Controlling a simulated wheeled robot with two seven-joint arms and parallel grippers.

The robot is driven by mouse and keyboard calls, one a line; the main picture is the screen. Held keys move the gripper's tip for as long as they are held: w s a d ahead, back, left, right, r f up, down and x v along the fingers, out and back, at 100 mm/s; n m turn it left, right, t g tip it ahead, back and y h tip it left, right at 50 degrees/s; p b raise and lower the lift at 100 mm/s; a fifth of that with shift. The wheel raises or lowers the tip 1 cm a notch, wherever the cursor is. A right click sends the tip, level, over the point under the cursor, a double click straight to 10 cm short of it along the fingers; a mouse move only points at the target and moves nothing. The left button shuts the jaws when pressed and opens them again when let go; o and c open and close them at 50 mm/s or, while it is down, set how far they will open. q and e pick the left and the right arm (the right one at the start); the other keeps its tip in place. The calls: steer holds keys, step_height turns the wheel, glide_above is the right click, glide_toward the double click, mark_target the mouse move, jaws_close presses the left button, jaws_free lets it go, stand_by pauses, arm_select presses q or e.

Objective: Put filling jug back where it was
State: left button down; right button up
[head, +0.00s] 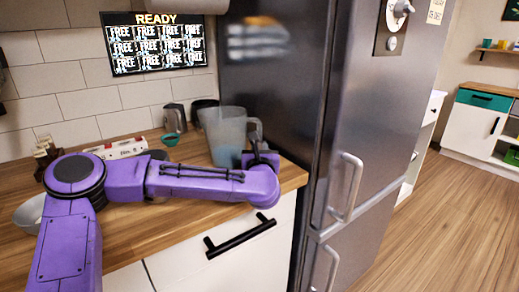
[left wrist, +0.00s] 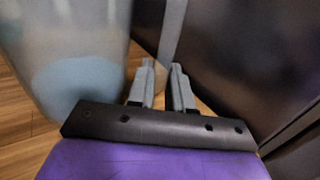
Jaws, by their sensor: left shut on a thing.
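The filling jug (head: 224,128) is a large translucent jug with pale blue liquid low inside. It stands upright at the right end of the wooden counter, beside the fridge. My left gripper (head: 261,156) is at the jug's right side, low by its handle, and is shut on the jug. In the left wrist view the jug (left wrist: 65,60) fills the left side, next to the fingers of my left gripper (left wrist: 163,72). The exact grip on the handle is hard to see, and my arm partly hides the jug's base. My right gripper is not in view.
The tall dark fridge (head: 285,90) stands close on the right of the counter (head: 190,152). Behind the jug are a small metal pitcher (head: 175,117), a teal cup (head: 170,139) and a dark container (head: 204,104). A power strip (head: 122,148) and a metal bowl (head: 30,214) lie left.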

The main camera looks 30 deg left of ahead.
arm_select(q)
steer(key=c, duration=1)
jaws_free()
steer(key=shift+f, duration=0.1)
steer(key=shift+r+p, duration=0.25)
steer(key=shift+p, duration=0.1)
steer(key=b+v, duration=0.2)
steer(key=v, duration=0.9)
steer(key=shift+d+f, duration=0.1)
steer(key=shift+s+d, duration=0.15)
steer(key=shift+s, duration=0.25)
